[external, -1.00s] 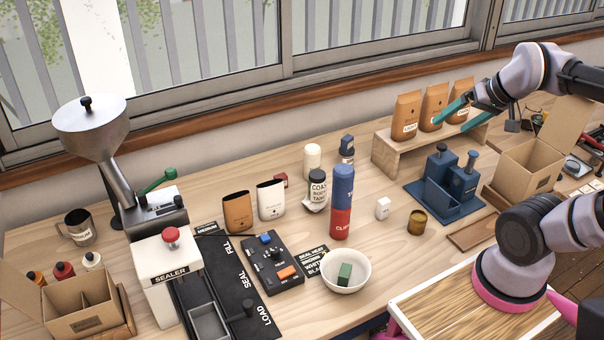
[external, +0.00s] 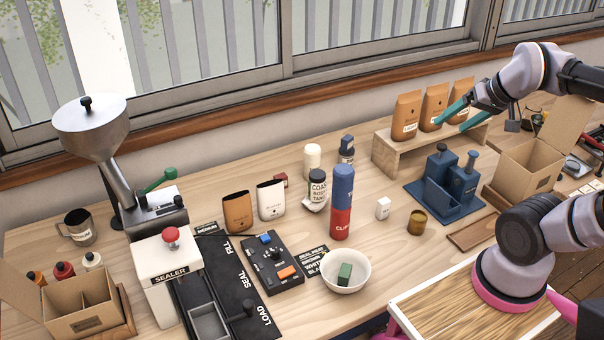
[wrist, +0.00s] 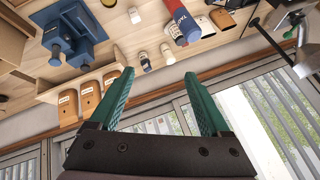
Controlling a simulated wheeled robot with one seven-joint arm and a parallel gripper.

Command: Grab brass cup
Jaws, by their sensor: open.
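The brass cup (external: 416,224) stands upright on the wooden bench, right of a small white block and in front of the blue caddy. My gripper (external: 450,126) is open and empty, high above the bench near the pouches on the shelf, well up and back from the cup. In the wrist view my two green fingers (wrist: 158,76) are spread apart with nothing between them. I cannot make out the cup clearly in the wrist view.
The blue caddy (external: 440,202) and an open cardboard box (external: 527,168) stand near the cup. A red and blue cylinder (external: 342,205) and a white bowl (external: 346,284) are left of it. Brown pouches (external: 405,116) stand on a wooden shelf (external: 393,157).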

